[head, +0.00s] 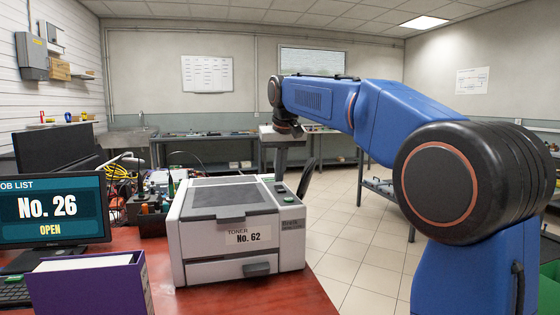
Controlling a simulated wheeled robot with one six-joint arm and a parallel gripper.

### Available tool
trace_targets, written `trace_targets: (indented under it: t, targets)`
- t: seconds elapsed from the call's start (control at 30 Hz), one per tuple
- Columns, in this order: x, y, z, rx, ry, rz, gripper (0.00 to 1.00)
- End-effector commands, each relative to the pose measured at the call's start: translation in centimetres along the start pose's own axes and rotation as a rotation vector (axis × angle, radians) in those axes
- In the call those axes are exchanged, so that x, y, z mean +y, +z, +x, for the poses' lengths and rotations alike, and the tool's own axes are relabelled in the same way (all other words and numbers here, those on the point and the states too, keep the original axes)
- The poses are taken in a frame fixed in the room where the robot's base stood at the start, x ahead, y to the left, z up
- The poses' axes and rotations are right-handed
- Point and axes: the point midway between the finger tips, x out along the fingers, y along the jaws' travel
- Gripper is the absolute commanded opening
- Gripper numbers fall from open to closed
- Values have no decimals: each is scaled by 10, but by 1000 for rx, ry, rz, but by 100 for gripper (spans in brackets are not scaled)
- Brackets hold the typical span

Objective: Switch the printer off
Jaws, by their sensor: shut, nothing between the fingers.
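The printer (240,250) is a white and grey box on the red desk, left of centre in the head view. Its front carries a label (248,236) reading "TONER No. 62". A dark control panel (284,194) with a small green mark lies along its top right edge. I cannot make out a power switch for certain.
A monitor (52,208) reading "No. 26 OPEN" and a purple binder (90,284) stand left of the printer on the red desk (300,296). A cluttered tool holder (150,212) and cables sit behind. Tiled floor (350,250) right of the desk is clear. Benches line the back wall.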

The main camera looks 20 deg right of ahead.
Motion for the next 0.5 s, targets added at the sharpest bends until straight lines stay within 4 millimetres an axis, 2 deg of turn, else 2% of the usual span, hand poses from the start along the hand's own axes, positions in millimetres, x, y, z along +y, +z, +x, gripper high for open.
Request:
trace_targets:
  t: [0.2,0.5]
  targets:
    - [0,3,13,0,0,0,0]
    - [0,3,14,-1,0,0,0]
